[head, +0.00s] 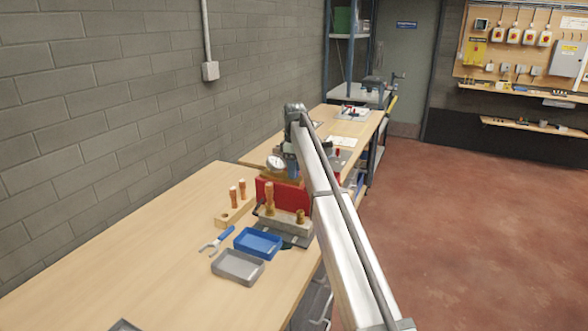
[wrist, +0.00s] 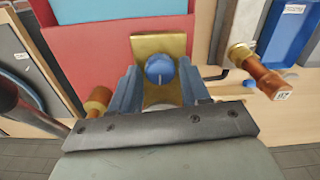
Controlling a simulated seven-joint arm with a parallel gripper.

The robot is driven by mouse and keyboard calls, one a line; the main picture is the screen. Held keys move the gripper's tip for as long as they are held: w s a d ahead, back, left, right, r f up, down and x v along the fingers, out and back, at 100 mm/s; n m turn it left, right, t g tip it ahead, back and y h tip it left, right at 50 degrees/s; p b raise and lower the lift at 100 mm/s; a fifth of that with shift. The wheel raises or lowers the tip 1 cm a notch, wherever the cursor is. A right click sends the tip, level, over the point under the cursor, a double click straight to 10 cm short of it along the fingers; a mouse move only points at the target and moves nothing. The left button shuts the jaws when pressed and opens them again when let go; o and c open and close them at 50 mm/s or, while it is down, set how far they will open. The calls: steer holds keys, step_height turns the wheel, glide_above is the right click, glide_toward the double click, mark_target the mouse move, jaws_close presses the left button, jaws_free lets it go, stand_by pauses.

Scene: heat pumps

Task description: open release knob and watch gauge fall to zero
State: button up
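A blue round knob (wrist: 160,68) sits on a brass-coloured block (wrist: 158,45) in the wrist view. My gripper (wrist: 158,74) is open, with one blue-grey finger on each side of the knob. Gaps show between knob and fingers, and I see no contact. In the head view my gripper (head: 292,168) points down over the red unit (head: 265,190) on the bench. A round white-faced gauge (head: 275,162) stands just left of my gripper. Its needle and reading are too small to tell. The knob is not clear in the head view.
A blue tray (head: 258,243), a grey tray (head: 238,267) and a blue-handled spanner (head: 218,240) lie in front. The left of the wooden bench (head: 120,265) is mostly clear.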

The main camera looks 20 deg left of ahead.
step_height(320, 180, up, 14)
stand_by(0.7)
steer(key=shift+f, duration=0.15)
